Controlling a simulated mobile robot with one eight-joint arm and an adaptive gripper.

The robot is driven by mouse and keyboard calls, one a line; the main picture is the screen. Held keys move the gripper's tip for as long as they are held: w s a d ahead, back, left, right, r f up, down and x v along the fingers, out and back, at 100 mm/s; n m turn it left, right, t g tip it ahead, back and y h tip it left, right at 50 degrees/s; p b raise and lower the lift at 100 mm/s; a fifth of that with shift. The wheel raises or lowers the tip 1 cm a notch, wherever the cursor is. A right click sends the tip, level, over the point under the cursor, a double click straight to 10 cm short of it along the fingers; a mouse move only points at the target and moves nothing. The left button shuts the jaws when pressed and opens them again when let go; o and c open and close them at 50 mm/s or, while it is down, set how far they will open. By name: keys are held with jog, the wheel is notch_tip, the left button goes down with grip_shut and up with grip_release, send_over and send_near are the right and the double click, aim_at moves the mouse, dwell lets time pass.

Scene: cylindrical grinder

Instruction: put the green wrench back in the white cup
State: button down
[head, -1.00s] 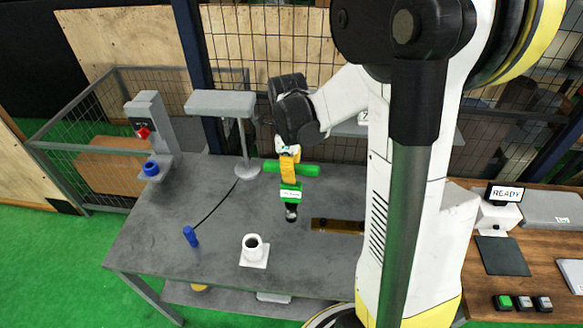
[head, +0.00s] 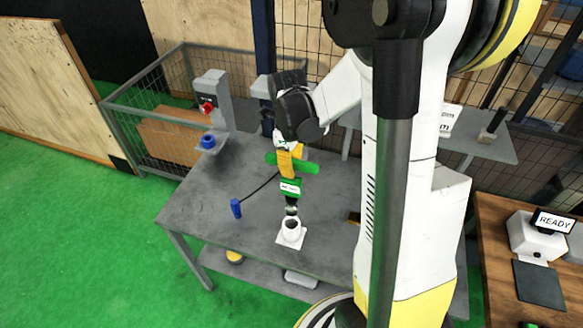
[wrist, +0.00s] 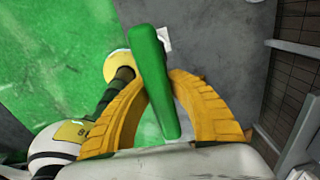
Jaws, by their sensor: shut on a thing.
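The green wrench (head: 291,188) has a T-shaped handle, a white label on its green body and a dark lower end. My gripper (head: 287,166) is shut on it just under the crossbar, its yellow fingers on either side. The wrench hangs roughly upright. The white cup (head: 291,231) stands on a white square base on the grey table. The dark tip shows right at the cup's back rim; I cannot tell whether it is above, behind or just inside the opening. In the wrist view the green crossbar (wrist: 155,85) lies between the fingers and hides the shaft below.
A blue-handled tool (head: 236,208) on a black cord lies left of the cup on the grey table (head: 200,195). A grey post with a red switch (head: 207,106) stands at the back left. A wooden bench with a READY display (head: 554,222) is at the right.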

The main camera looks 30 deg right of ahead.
aim_at(291, 182)
jog(key=shift+f+b, duration=2.65)
jog(key=shift+f, duration=0.3)
jog(key=shift+b, duration=0.4)
jog(key=shift+f+b, duration=4.5)
jog(key=shift+f, duration=0.5)
jog(key=c, duration=1.2)
grip_release()
jog(key=shift+c, duration=0.2)
